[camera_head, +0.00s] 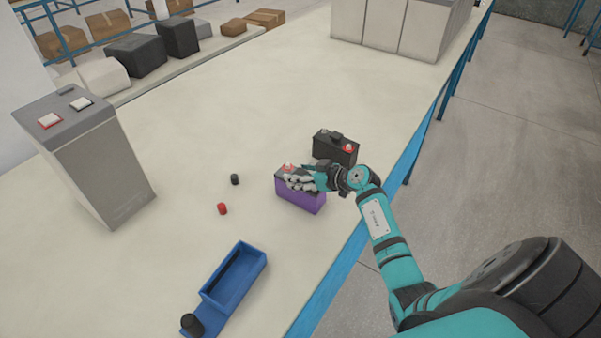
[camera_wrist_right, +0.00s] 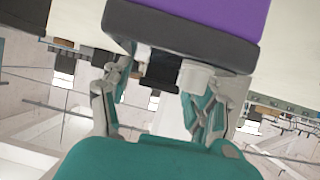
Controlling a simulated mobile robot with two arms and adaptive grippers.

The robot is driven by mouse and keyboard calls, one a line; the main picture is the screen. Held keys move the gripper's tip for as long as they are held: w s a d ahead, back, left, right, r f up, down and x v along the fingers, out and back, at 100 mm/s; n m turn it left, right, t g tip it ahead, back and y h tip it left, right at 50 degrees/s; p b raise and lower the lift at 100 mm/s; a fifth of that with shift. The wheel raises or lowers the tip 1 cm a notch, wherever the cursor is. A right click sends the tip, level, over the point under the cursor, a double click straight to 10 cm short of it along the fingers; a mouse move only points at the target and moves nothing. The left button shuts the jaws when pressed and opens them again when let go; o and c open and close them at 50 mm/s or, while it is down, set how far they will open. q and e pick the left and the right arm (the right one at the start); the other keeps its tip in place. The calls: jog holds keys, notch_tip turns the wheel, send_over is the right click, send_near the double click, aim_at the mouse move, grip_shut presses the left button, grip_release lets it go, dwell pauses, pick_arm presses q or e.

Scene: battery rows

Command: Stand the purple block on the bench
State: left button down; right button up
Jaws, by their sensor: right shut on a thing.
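The purple block (camera_head: 300,200) is battery-shaped, with a purple body, a dark top and a red terminal. It looks upright over the bench (camera_head: 270,90), near the blue front edge; I cannot tell if its base touches the surface. My right gripper (camera_head: 305,183) comes in from the right and is shut on the block's top. In the right wrist view the block (camera_wrist_right: 200,18) fills the upper part, and the fingers of my gripper (camera_wrist_right: 158,82) are around the black and light fittings on its dark top. My left gripper is not in view.
A black battery (camera_head: 335,148) stands just behind the block. A black cap (camera_head: 235,179) and a red cap (camera_head: 222,208) lie to the left. A blue tray (camera_head: 262,262) is at the front and a grey two-button box (camera_head: 90,155) at the left. The bench middle is clear.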

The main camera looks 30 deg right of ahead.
jog(key=o, duration=1.7)
jog(key=v, duration=1.2)
jog(key=shift+s+r, duration=0.1)
jog(key=shift+r, duration=0.05)
